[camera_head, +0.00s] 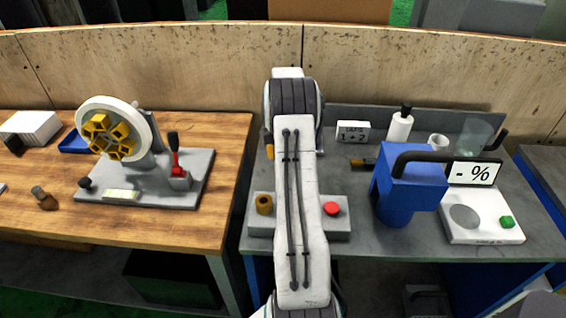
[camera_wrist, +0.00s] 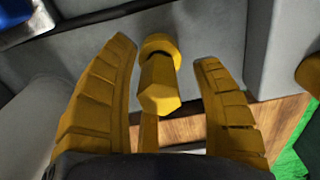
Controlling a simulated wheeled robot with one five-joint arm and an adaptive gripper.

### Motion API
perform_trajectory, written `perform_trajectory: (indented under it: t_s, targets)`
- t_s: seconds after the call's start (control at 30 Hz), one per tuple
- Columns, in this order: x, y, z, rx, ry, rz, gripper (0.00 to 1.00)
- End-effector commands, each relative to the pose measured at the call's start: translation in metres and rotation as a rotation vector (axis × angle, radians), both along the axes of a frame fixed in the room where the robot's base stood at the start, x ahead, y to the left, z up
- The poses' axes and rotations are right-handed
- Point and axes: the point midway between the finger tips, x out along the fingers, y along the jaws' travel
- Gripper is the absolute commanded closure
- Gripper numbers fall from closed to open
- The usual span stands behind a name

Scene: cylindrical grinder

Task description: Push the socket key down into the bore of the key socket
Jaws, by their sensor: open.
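In the wrist view, a yellow piece with a six-sided end, which looks like the socket key (camera_wrist: 160,88), lies between my fingers. A round yellow collar (camera_wrist: 160,46) shows at its far end; I cannot tell whether it is part of the key or the key socket. My gripper (camera_wrist: 165,50) is open around it, with gaps to both fingers. Another round yellow piece (camera_wrist: 311,75) is cut off at the right edge. In the head view, a short brass cylinder with a dark hole (camera_head: 264,204) stands on a grey block. My arm hides the gripper and key there.
The grey block (camera_head: 337,231) also carries a red button (camera_head: 332,209). A blue holder (camera_head: 411,185), a white scale (camera_head: 483,223) and a white bottle (camera_head: 399,127) stand to the right. A fixture with a white disc (camera_head: 107,103) is on the left wooden table. A wooden back panel (camera_head: 180,70) runs behind.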

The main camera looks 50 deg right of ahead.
Motion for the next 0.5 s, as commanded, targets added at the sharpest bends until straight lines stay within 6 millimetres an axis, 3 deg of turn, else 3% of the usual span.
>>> perform_trajectory:
  t_s: [0.5]
  targets:
    - [0.0001, -0.0002, 0.0006, -0.001, -0.001, 0.000, 0.81]
